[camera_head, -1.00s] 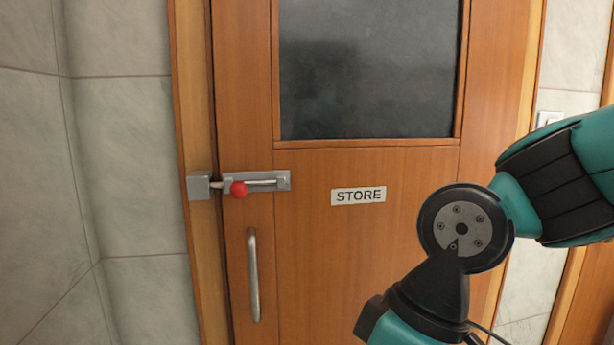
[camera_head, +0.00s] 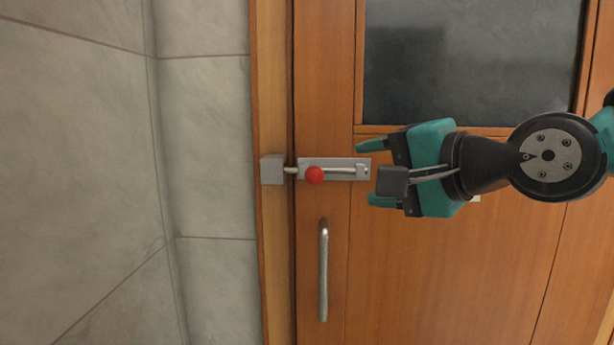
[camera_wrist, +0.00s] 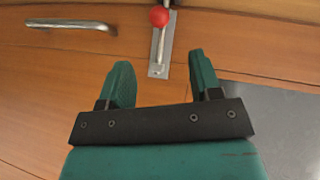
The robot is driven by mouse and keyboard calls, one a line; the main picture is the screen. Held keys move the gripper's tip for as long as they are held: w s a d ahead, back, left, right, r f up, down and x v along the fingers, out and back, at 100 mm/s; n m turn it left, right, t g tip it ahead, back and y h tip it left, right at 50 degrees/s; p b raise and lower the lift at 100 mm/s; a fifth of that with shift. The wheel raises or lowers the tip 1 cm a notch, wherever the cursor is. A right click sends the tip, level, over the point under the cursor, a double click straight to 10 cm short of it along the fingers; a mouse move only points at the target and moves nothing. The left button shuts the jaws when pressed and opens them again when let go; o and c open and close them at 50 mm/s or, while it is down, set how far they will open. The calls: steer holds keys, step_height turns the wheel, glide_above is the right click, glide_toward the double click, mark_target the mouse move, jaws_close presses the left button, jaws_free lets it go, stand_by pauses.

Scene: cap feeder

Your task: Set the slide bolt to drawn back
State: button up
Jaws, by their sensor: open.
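The slide bolt is a silver rod on a grey backplate (camera_head: 340,163) on the wooden door, with a red ball knob (camera_head: 314,175) near the plate's left end. The rod's left end reaches across the door's edge to the grey keeper block (camera_head: 272,169) on the frame. My gripper (camera_head: 365,174) is open and empty, just right of the backplate, its fingers pointing left toward the knob. In the wrist view, the knob (camera_wrist: 159,17) lies ahead of the open fingers (camera_wrist: 160,75), with the backplate (camera_wrist: 157,70) between them and the knob. The knob is not touched.
A vertical door handle (camera_head: 323,270) stands below the bolt; it also shows in the wrist view (camera_wrist: 70,25). A dark window (camera_head: 470,60) is above right. A tiled wall (camera_head: 80,200) is at the left. The door face around the knob is clear.

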mark_target(307, 176)
steer(key=p+x, duration=0.2)
steer(key=x, duration=1.2)
steer(key=shift+w+p, duration=0.1)
steer(key=shift+p, duration=0.25)
steer(key=shift+c, duration=0.2)
